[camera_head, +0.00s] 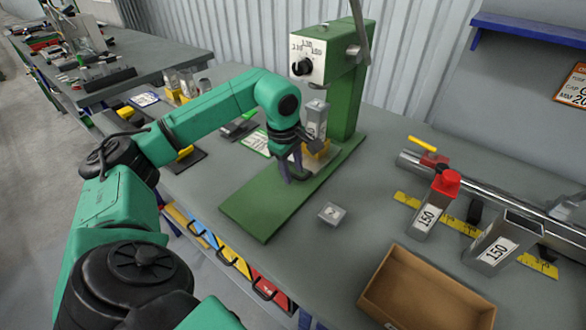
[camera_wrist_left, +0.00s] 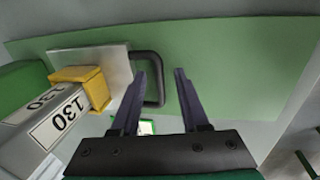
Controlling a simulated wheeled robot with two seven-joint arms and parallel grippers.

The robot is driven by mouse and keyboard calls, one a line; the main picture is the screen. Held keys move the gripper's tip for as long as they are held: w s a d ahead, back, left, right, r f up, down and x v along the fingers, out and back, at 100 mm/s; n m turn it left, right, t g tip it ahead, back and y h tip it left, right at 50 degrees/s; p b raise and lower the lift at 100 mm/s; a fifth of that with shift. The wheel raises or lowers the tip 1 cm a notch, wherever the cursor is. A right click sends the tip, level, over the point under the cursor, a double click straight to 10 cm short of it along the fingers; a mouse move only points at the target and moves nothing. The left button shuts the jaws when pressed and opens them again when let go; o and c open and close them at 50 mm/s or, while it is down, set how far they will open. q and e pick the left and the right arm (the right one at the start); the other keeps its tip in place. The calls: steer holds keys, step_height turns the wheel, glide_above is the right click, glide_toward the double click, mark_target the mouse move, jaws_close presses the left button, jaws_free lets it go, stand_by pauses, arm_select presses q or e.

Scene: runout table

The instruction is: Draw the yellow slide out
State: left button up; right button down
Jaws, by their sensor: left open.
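The yellow slide (camera_head: 318,158) sits on the green press base (camera_head: 255,205), under the press head. In the left wrist view the yellow block (camera_wrist_left: 92,85) stands on a pale metal plate (camera_wrist_left: 108,62) with a black loop handle (camera_wrist_left: 161,80) on its right side. A square grey post marked 130 (camera_wrist_left: 58,118) stands in the yellow block. My left gripper (camera_head: 290,172) is low over the base at the handle. In the wrist view its open fingers (camera_wrist_left: 159,72) appear on either side of the handle's outer bar; contact cannot be told. My right gripper is out of view.
A small metal block (camera_head: 331,213) lies right of the press base. An open cardboard box (camera_head: 425,290) is at the front right. Posts marked 150, one red-capped (camera_head: 432,207) and one open (camera_head: 500,243), stand near a metal rail (camera_head: 500,190). The press column (camera_head: 350,85) rises behind.

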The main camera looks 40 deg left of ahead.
arm_select(q)
jaws_close()
stand_by(1.4)
